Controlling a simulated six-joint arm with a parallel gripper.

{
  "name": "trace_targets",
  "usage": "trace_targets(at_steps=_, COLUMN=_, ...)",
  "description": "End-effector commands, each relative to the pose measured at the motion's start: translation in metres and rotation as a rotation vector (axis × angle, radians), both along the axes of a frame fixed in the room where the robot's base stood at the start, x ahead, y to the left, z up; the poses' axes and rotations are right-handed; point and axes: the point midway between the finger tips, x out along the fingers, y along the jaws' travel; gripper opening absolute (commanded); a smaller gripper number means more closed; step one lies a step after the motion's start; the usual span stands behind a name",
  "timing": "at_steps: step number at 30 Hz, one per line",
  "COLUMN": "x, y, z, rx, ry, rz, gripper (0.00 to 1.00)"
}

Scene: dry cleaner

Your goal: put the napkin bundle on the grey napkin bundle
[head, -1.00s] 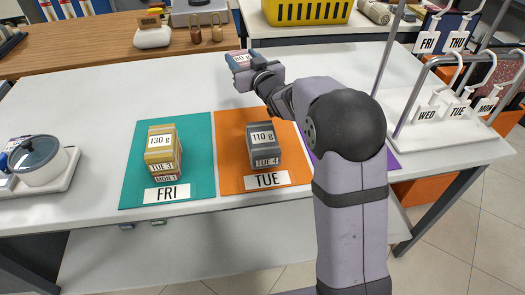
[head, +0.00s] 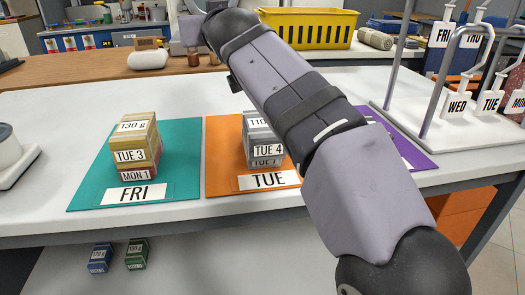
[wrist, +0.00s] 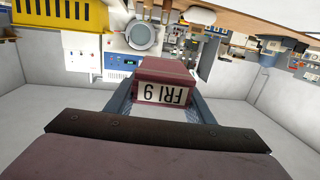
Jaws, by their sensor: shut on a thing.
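My gripper (wrist: 165,102) is shut on a dark red napkin bundle (wrist: 165,70) with an upside-down label reading FRI 9 in the wrist view. The bundle is held in the air, with a grey finger at each side. In the head view the gripper and held bundle are not visible; my arm rises up and to the left. The grey napkin bundle (head: 265,133) stands on the orange mat (head: 224,165), with labels 110 g and TUE 4. It tops a stack with another labelled layer below. My arm covers part of its right side.
A yellow and red bundle stack (head: 135,150) stands on the teal mat (head: 90,185) marked FRI. A purple mat (head: 415,155) lies behind my arm. A white tag rack (head: 460,125) is at right. A yellow basket (head: 315,27) stands at the back. White table space is clear behind the mats.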

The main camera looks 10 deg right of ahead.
Motion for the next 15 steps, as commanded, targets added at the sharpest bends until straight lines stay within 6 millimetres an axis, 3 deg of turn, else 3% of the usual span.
trace_targets(at_steps=8, x=-0.078, y=-0.016, z=0.006, rx=0.005, ry=-0.012, rz=-0.058, gripper=0.21)
trace_targets(at_steps=15, x=-0.149, y=-0.043, z=0.003, rx=0.007, ry=-0.009, rz=-0.102, gripper=0.21)
